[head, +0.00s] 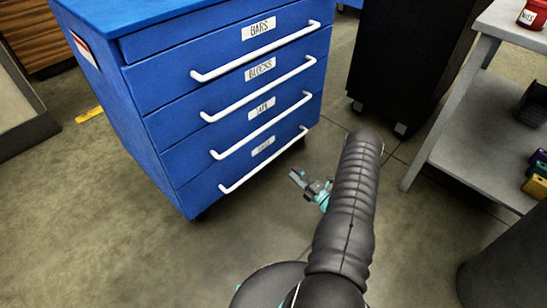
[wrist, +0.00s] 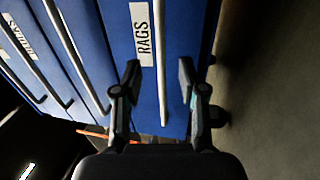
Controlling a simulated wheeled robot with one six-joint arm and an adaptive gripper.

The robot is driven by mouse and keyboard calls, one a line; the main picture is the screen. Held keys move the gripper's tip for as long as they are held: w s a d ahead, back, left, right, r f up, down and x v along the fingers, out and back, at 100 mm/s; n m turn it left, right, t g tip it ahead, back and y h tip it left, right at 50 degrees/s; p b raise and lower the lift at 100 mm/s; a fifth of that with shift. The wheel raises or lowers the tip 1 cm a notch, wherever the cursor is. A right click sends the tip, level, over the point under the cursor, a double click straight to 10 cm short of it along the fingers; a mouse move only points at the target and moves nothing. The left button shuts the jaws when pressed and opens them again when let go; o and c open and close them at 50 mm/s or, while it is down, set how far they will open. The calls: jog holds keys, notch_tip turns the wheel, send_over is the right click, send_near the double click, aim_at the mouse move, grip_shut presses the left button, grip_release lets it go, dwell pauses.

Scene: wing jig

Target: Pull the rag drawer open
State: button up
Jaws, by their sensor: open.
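The rag drawer is the lowest drawer front (head: 245,172) of the blue cabinet and looks shut. Its white bar handle (head: 263,160) runs along it. In the wrist view the RAGS label (wrist: 141,34) is readable and the rag drawer's handle (wrist: 161,55) runs lengthwise between my fingers. My gripper (wrist: 158,80) is open, one finger on each side of the handle in the picture, and holds nothing. I cannot tell how far the fingertips are from the drawer front. In the head view my gripper (head: 297,178) is low, to the right of the handle, partly hidden by my arm.
Above are shut drawers with similar handles, including BARS (head: 262,28) and BLOCKS (head: 260,69). A black cabinet (head: 410,55) stands behind. A grey shelf table (head: 480,130) with bins is at the right. The floor (head: 130,220) before the blue cabinet is clear.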

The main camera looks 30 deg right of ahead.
aim_at(276, 155)
jog(key=x, duration=1.1)
jog(key=shift+w+a, duration=0.1)
jog(key=shift+w, duration=0.1)
jog(key=shift+c, duration=0.2)
grip_shut()
